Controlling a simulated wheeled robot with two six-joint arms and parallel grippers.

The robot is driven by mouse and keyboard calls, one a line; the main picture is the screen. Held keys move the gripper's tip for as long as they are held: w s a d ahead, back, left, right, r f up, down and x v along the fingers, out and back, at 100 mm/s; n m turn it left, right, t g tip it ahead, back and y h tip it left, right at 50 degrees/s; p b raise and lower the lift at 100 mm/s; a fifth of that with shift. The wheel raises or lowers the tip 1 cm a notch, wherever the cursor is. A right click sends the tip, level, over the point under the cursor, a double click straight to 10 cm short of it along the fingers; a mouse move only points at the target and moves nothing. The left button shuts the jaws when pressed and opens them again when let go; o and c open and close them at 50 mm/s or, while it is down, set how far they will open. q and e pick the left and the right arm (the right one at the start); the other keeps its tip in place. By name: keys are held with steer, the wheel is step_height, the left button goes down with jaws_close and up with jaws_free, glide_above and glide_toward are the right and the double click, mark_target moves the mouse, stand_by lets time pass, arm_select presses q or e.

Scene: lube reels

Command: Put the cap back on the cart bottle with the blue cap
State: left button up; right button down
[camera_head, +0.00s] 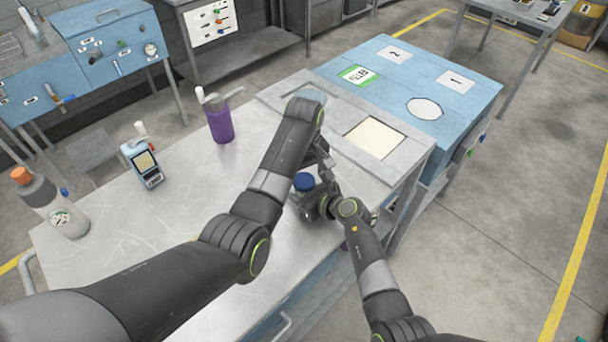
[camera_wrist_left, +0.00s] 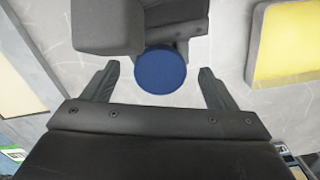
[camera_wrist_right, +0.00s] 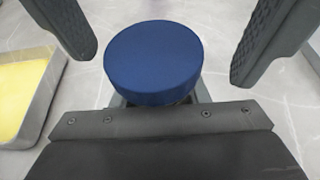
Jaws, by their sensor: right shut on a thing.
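The blue cap (camera_head: 305,181) lies level over the metal cart top, between my two grippers. In the left wrist view the blue cap (camera_wrist_left: 160,70) sits between the spread fingers of my left gripper (camera_wrist_left: 157,82), with a gap on both sides. My left gripper (camera_head: 317,168) is above it in the head view. My right gripper (camera_head: 312,204) comes in from the lower right and is shut on the bottle just under the cap. In the right wrist view the cap (camera_wrist_right: 154,62) hides the bottle and most of those fingers, so its seating cannot be told.
A purple bottle (camera_head: 219,122), a blue meter (camera_head: 145,165) and an orange-capped bottle (camera_head: 50,205) stand on the cart top (camera_head: 190,210). A tray with a pale yellow pad (camera_head: 398,157) lies to the right. A blue cabinet (camera_head: 390,100) stands behind it.

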arm_select(q)
steer(key=shift+r, duration=2.3)
steer(key=shift+c, duration=0.3)
steer(key=shift+r+n, duration=1.7)
steer(key=shift+r, duration=0.05)
steer(key=shift+f, duration=4.05)
